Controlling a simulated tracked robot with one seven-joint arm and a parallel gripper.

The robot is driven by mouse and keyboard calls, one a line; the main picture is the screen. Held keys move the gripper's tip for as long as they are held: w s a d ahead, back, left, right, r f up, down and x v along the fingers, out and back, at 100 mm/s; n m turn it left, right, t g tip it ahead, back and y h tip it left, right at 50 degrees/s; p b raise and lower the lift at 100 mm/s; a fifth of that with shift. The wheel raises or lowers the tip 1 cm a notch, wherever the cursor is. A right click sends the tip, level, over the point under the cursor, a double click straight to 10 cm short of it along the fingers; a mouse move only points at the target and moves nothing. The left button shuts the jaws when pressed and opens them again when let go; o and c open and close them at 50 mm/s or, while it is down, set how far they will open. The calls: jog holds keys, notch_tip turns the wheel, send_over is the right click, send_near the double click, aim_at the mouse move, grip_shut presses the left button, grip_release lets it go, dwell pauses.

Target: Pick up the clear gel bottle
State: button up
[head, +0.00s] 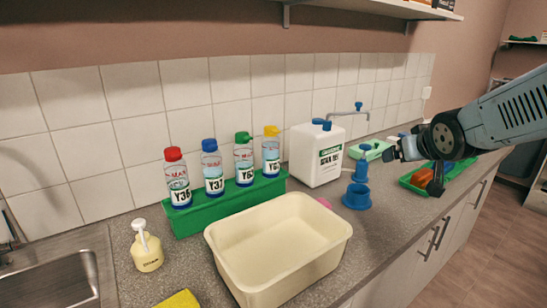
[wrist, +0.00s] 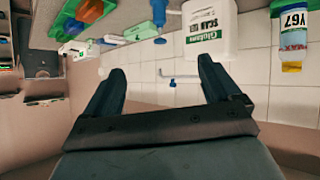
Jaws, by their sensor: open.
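Several clear bottles stand upright in a green rack against the tiled wall in the head view: a red-capped one (head: 176,178), a blue-capped one (head: 212,168), a green-capped one (head: 244,160) and a yellow-capped one (head: 271,152). I cannot tell which, if any, holds clear gel. A small yellowish pump bottle (head: 147,248) stands left of the rack. The yellow-capped bottle also shows upside down at the right of the wrist view (wrist: 293,28). My gripper (head: 391,154) is open and empty at the right, above the counter, apart from these bottles.
A large white jug (head: 317,158) stands between the green rack (head: 212,211) and my gripper. An empty cream basin (head: 277,283) fills the front counter. A green tray (head: 463,168) lies right; a sink (head: 60,283) is left.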

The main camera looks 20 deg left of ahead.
jog(key=w+a+f+n+t+y, duration=0.25)
jog(key=w+a+y, duration=0.35)
jog(key=a, duration=0.5)
jog(key=n+g+y, duration=0.4)
jog(key=n+y, duration=0.1)
jog(key=y, duration=0.2)
send_near(277, 150)
jog(key=shift+t, duration=0.25)
jog(key=x, duration=1.3)
jog(key=shift+s+f, duration=0.2)
jog(key=shift+f, duration=0.05)
jog(key=c, duration=0.7)
jog(key=shift+r, duration=0.1)
